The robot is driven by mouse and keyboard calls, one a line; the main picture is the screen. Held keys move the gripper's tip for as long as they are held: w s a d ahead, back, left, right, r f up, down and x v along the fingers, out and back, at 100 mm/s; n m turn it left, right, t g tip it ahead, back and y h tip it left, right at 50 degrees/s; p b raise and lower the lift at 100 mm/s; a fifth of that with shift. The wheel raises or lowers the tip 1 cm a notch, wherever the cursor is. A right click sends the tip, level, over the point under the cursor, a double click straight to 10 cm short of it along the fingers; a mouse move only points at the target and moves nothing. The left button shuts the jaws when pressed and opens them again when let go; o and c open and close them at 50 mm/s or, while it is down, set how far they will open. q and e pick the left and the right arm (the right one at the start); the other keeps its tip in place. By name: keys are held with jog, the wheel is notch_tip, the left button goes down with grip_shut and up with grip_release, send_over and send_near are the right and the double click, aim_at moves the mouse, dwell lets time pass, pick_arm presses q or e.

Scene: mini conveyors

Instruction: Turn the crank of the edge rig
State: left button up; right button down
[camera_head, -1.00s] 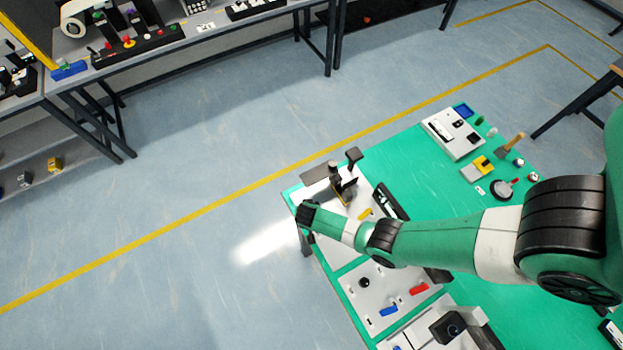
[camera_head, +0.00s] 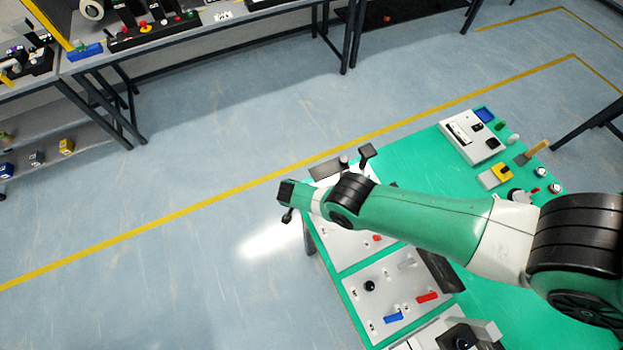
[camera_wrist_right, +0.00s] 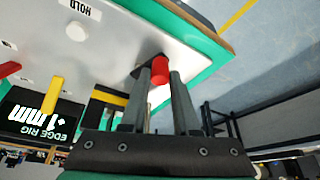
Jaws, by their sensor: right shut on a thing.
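The edge rig's pale panel (camera_wrist_right: 110,40) fills the upper left of the right wrist view, with a black "EDGE RIG +1mm" label (camera_wrist_right: 38,118) and a "HOLD" label by a white button. A red crank handle (camera_wrist_right: 160,71) stands out from a dark part at the panel's edge. My right gripper (camera_wrist_right: 161,78) is shut on this handle, one finger on each side. In the head view my right gripper (camera_head: 288,212) is at the left edge of the green table, and my arm hides much of the rig's panel (camera_head: 345,243). My left gripper is not in view.
A second panel (camera_head: 385,280) with blue and red handles lies in front of the rig on the green table (camera_head: 420,180). A black upright part (camera_head: 367,152) stands behind my arm. Floor beyond the table's left edge is clear.

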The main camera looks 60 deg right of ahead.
dwell(0.4)
jog(key=c, duration=0.7)
grip_release()
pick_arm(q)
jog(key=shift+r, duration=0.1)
pick_arm(e)
jog(key=shift+o, duration=0.2)
jog(key=shift+r, duration=0.1)
